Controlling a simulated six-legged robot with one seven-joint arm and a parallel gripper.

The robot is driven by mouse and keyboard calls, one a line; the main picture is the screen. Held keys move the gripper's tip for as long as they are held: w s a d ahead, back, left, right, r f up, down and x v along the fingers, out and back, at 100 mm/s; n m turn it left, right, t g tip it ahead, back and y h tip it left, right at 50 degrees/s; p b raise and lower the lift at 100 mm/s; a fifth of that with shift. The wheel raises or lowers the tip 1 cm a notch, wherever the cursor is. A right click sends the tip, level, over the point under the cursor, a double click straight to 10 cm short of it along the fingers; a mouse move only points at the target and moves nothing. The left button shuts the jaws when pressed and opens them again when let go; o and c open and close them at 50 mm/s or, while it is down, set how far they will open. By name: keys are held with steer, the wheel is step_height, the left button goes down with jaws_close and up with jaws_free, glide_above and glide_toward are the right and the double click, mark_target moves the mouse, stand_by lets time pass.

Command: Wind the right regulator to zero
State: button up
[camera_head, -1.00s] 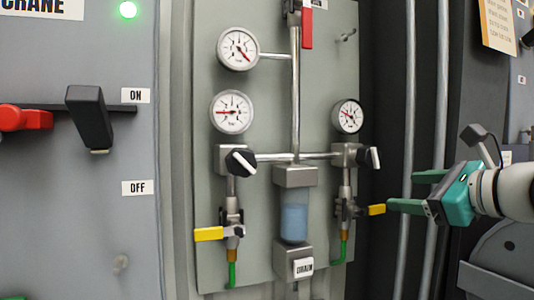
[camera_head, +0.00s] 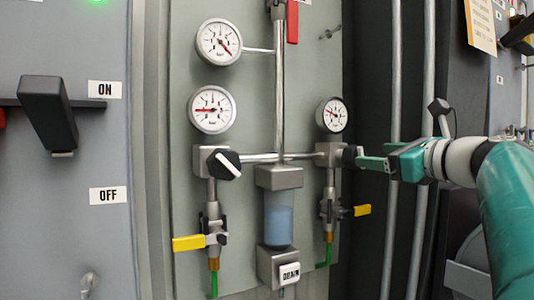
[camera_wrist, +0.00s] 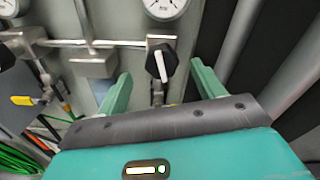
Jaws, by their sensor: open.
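The right regulator has a black knob (camera_head: 351,155) with a white line, on a metal body (camera_head: 327,155) under the right gauge (camera_head: 332,115). In the wrist view the knob (camera_wrist: 160,61) lies between and beyond my two open fingertips, with its white line close to upright. My gripper (camera_head: 362,163) is green, open and empty, level with the knob and just to its right in the head view. Whether a finger touches the knob cannot be told. The right gauge's needle points left and slightly up; its numbers are too small to read.
The left regulator knob (camera_head: 225,164) and left gauge (camera_head: 212,110) sit on the same panel. A yellow valve handle (camera_head: 361,210) is below the right regulator. A clear bowl (camera_head: 278,220) hangs between the regulators. Vertical pipes (camera_head: 394,200) stand right of the panel.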

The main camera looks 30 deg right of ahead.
mark_target(362, 154)
steer(key=w, duration=0.6)
steer(key=shift+s+a, duration=0.1)
steer(key=shift+c, duration=1.1)
steer(key=c, duration=0.8)
steer(key=shift+o, duration=0.2)
steer(key=shift+n, duration=0.3)
